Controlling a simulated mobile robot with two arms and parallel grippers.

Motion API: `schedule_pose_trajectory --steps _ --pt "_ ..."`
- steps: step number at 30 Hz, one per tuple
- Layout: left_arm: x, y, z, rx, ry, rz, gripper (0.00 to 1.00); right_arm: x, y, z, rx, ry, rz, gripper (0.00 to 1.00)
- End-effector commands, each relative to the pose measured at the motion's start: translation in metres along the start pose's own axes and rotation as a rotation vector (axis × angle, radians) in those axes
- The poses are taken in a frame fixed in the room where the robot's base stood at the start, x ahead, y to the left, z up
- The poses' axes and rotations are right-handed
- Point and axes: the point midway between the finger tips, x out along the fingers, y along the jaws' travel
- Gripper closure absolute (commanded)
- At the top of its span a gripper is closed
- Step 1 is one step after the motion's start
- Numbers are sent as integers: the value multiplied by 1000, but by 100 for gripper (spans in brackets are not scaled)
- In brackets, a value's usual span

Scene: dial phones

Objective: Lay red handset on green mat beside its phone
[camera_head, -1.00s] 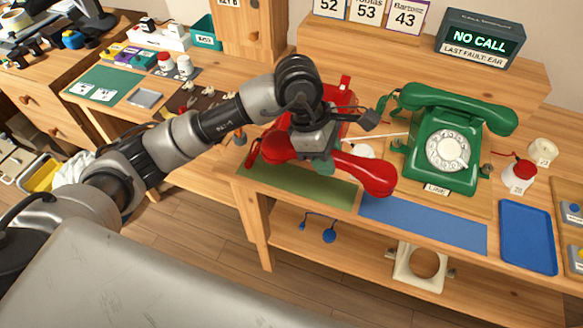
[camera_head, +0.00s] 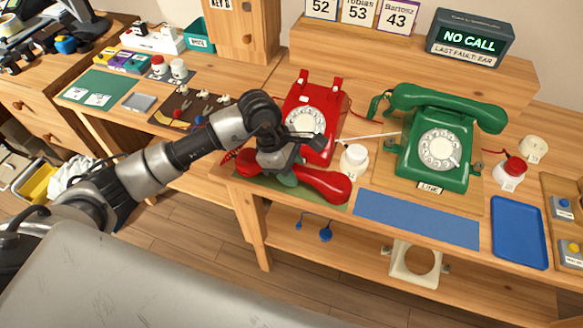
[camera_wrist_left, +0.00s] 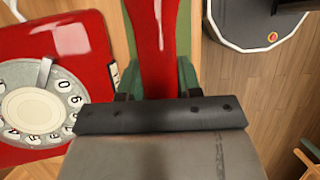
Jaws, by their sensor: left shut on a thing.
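The red phone (camera_head: 325,95) stands on the bench with its cradle empty. It also shows at the left of the wrist view (camera_wrist_left: 75,40). My left gripper (camera_head: 284,172) is shut around the middle grip of the red handset (camera_head: 325,187). In the wrist view the handset (camera_wrist_left: 155,40) runs up between the two fingers (camera_wrist_left: 157,85). The handset lies lengthwise over the green mat (camera_head: 275,194), in front of the red phone. Whether it touches the mat or hangs just above is unclear. My right gripper is out of view.
The green phone (camera_head: 437,148) stands to the right with its handset on, behind a blue mat (camera_head: 415,219). A small white jar (camera_head: 354,160) stands between the phones. A blue tray (camera_head: 519,233) lies further right. The bench's front edge runs just before the mats.

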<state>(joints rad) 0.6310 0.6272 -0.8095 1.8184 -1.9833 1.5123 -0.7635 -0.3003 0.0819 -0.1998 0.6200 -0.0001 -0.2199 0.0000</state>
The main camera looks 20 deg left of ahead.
Motion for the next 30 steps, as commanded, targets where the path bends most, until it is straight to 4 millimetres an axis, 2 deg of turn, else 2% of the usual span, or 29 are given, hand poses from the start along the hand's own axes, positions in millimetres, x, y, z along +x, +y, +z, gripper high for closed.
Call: schedule_pose_trajectory --steps 4,5,9,17,21,23,30 --pt "4 0 -1 1 -1 2 100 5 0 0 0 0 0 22" --pt "2 0 -1 0 0 0 62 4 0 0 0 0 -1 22" --pt "2 0 -1 0 0 0 41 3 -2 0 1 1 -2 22" --pt "2 0 -1 0 0 0 41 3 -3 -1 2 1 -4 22" --pt "-6 0 0 0 1 2 41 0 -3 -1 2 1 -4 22" --pt "-14 1 0 0 1 2 41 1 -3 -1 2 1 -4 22" --pt "-67 1 0 0 2 5 41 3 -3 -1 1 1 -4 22"
